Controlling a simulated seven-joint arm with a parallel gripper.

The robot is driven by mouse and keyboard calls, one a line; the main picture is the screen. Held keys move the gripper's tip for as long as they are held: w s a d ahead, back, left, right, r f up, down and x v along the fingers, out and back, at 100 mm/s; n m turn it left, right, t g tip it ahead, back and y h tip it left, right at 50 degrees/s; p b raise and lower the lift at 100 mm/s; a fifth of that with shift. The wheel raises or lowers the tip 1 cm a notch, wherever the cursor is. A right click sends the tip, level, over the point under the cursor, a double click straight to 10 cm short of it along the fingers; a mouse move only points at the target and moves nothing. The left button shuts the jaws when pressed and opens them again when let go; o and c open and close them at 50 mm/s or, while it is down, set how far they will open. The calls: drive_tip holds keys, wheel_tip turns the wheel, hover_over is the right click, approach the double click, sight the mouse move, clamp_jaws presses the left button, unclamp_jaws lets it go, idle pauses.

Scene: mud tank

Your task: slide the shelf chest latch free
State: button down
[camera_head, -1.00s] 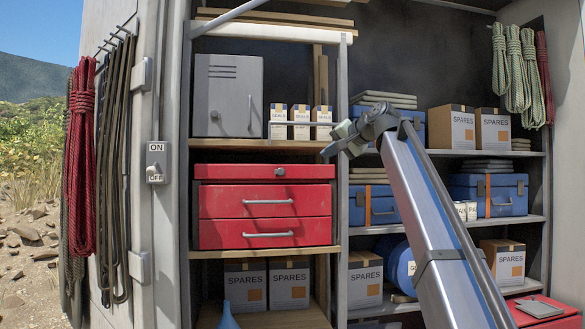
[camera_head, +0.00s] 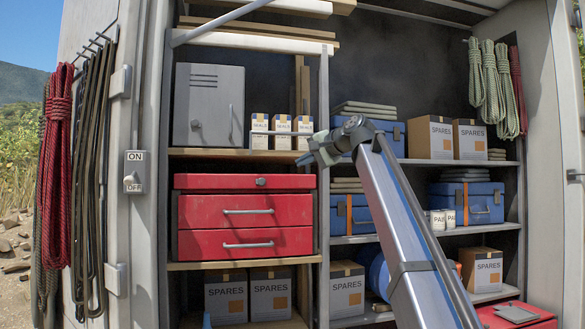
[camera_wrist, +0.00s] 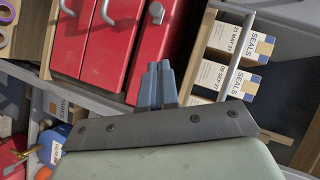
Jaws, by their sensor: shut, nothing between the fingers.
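The red chest (camera_head: 200,219) stands on the left middle shelf, with two handled drawers below a top section. Its small grey latch (camera_head: 261,181) sits on the front of that top section. In the wrist view the red chest (camera_wrist: 118,60) appears turned on its side, and the latch (camera_wrist: 155,12) shows at the top edge. My gripper (camera_head: 303,159) is right of the latch and a little above it, by the chest's upper right corner. In the wrist view my gripper's fingers (camera_wrist: 158,66) are together and empty, pointing toward the latch with a gap between.
Small SEALS boxes (camera_head: 281,124) stand on the shelf above, behind a rail, close to my gripper; they also show in the wrist view (camera_wrist: 240,42). A grey cabinet (camera_head: 209,106) is left of them. A shelf post (camera_head: 323,215) stands right of the chest.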

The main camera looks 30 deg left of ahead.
sight(261, 182)
drive_tip(key=shift+s+f+x, duration=0.15)
drive_tip(key=shift+s+x, duration=0.3)
drive_tip(key=shift+x, duration=1.5)
drive_tip(key=shift+s+f+x, duration=0.15)
drive_tip(key=shift+s+x, duration=0.3)
drive_tip(key=shift+x, duration=1.5)
drive_tip(key=shift+s+f+x, duration=0.2)
drive_tip(key=shift+s+x, duration=0.2)
drive_tip(key=shift+x, duration=1.6)
drive_tip(key=shift+a, duration=0.15)
drive_tip(key=s+a, duration=0.3)
drive_tip(key=shift+s+a, duration=0.1)
drive_tip(key=shift+a, duration=0.05)
